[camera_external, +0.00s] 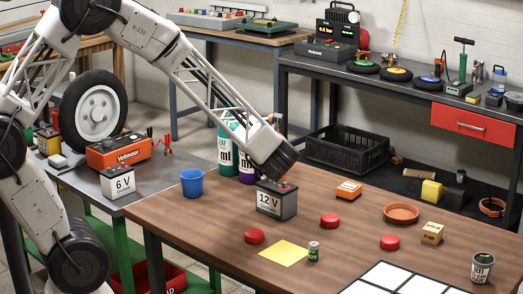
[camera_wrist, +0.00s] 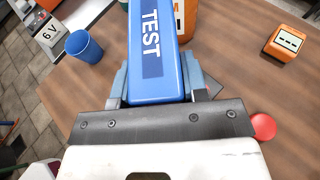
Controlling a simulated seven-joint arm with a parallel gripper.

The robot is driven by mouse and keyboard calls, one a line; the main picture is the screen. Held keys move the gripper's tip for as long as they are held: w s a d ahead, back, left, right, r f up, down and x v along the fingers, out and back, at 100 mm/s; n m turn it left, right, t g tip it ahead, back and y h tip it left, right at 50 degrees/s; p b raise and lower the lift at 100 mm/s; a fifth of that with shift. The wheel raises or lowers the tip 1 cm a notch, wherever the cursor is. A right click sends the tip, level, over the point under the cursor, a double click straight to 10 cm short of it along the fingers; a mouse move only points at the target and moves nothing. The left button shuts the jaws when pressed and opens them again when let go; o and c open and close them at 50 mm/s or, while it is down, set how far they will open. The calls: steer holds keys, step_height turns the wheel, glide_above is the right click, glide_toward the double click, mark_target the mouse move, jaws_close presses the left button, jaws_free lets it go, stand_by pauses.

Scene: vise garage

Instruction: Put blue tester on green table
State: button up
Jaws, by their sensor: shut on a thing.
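The blue tester (camera_wrist: 152,50), a long blue body with a dark label reading TEST, lies between my fingers in the wrist view. My gripper (camera_wrist: 160,85) is shut on it, with a grey-blue finger on each side. In the external view my gripper (camera_external: 280,166) is over the wooden table, close to the 12 V battery (camera_external: 276,200); the tester cannot be made out there. The table with green legs (camera_external: 68,178) stands at the left with a grey top.
A blue cup (camera_external: 192,183), bottles (camera_external: 228,140), red discs (camera_external: 330,220) and a yellow sheet (camera_external: 284,251) are on the wooden table (camera_external: 200,235).

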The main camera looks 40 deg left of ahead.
steer(key=w+a+r+m+t+h, duration=0.2)
steer(key=w+r+m+h, duration=0.2)
steer(key=w, duration=0.7)
steer(key=w+a+r+m+t+h, duration=0.2)
steer(key=w+r+m+h, duration=0.2)
steer(key=w, duration=0.7)
steer(key=shift+w+a+r+m+h, duration=0.2)
steer(key=shift+a+r+m+h, duration=0.1)
steer(key=shift+r+h, duration=0.45)
steer(key=shift+w+a+r, duration=0.1)
steer(key=shift+w+a+r+m, duration=0.2)
steer(key=shift+w+r+m, duration=0.05)
steer(key=shift+r+m, duration=0.05)
steer(key=shift+r, duration=0.15)
